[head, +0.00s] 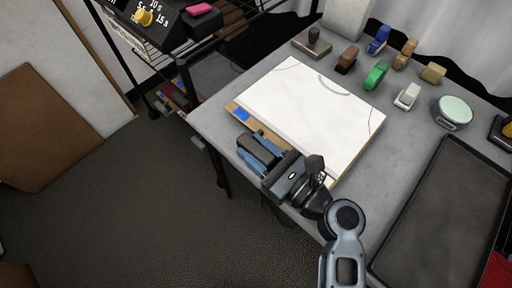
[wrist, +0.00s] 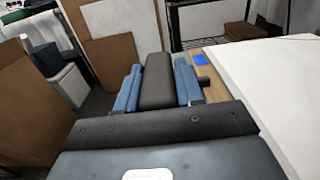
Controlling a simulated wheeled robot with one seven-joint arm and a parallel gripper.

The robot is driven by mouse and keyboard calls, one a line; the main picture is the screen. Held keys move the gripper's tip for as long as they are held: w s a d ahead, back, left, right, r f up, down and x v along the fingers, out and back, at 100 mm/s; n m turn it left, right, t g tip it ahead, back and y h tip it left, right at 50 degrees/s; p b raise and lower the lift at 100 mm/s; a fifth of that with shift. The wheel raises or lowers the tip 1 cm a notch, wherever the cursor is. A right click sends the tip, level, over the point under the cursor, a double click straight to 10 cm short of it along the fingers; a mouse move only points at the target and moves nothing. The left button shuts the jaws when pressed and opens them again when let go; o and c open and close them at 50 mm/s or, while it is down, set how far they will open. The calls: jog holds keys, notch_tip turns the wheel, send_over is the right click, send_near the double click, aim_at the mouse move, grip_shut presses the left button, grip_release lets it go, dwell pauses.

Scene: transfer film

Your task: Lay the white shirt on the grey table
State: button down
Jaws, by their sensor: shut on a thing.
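The white shirt (head: 305,110) lies flat and smooth on a thin wooden board (head: 330,180), over the grey table (head: 215,122); a curved collar line shows at its far edge. It also fills the right side of the wrist view (wrist: 270,80). I cannot tell whether the board rests on the table or hangs just above it. My gripper (head: 250,144) is at the board's near left edge, its blue fingers shut on a dark padded bar (wrist: 158,82). A short dark stub (wrist: 203,83) sits between bar and board; whether they are joined is unclear.
Several small colored blocks, such as a green one (head: 376,75), stand along the table's back. A round pale green pad (head: 455,109) is at right. A large dark tray (head: 445,215) fills the right end. A black machine (head: 160,25) stands beyond the table's left.

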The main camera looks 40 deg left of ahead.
jog(key=shift+f+b, duration=0.6)
jog(key=shift+f, duration=0.25)
dwell(0.4)
jog(key=c, duration=0.6)
grip_release()
jog(key=shift+c, duration=0.2)
jog(key=shift+f, duration=0.1)
